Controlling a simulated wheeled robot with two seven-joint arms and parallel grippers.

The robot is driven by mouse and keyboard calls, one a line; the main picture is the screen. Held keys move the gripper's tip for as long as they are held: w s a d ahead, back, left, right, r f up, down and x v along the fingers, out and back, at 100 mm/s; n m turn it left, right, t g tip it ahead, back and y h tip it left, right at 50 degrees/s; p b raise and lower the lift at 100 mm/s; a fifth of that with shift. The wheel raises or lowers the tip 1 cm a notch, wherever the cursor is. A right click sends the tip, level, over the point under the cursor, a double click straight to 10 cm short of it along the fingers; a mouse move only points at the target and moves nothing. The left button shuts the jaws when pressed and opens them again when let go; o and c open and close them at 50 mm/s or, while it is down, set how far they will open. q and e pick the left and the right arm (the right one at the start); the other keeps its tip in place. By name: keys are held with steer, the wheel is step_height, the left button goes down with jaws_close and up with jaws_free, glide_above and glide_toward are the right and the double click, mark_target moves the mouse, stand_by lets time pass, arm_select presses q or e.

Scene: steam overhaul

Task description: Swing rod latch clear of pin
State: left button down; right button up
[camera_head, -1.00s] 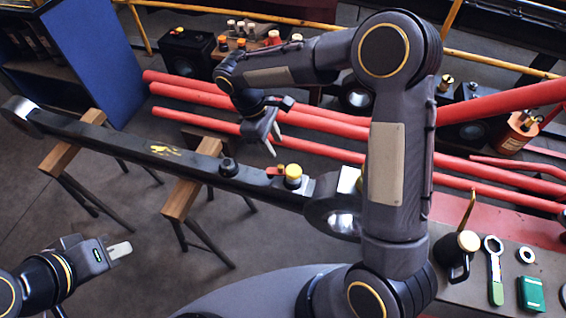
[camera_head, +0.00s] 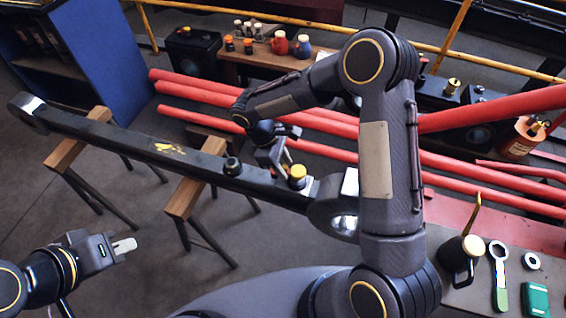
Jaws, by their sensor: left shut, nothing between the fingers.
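The long dark rod (camera_head: 135,143) lies across two trestles. Near its right end stands a pin with a yellow cap (camera_head: 297,171). A dark knob (camera_head: 232,165) sits further left on the rod. My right gripper (camera_head: 282,166) points down at the rod, just left of the yellow cap. It covers the spot where the small red-orange latch showed earlier, so the latch is hidden. I cannot tell whether its fingers touch or hold the latch. My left gripper (camera_head: 125,246) is shut and empty at the lower left, away from the rod.
Red pipes (camera_head: 210,96) run behind the rod. Open floor lies below the rod.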

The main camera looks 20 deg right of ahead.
jaws_close()
steer(key=shift+w+n, duration=0.1)
steer(key=shift+n, duration=0.2)
steer(key=n, duration=0.1)
steer(key=n+t, duration=0.1)
steer(key=shift+w+n, duration=0.25)
steer(key=shift+n, duration=0.05)
steer(key=n+t, duration=0.1)
steer(key=n, duration=0.1)
steer(key=w+n+t+b, duration=0.1)
steer(key=n, duration=0.1)
steer(key=shift+n+h, duration=0.3)
steer(key=n, duration=0.2)
steer(key=n+t, duration=0.1)
steer(key=w+n+t+y, duration=0.1)
steer(key=n, duration=0.1)
steer(key=shift+a+n, duration=0.3)
steer(key=shift+a, duration=0.05)
steer(key=shift+r, duration=0.1)
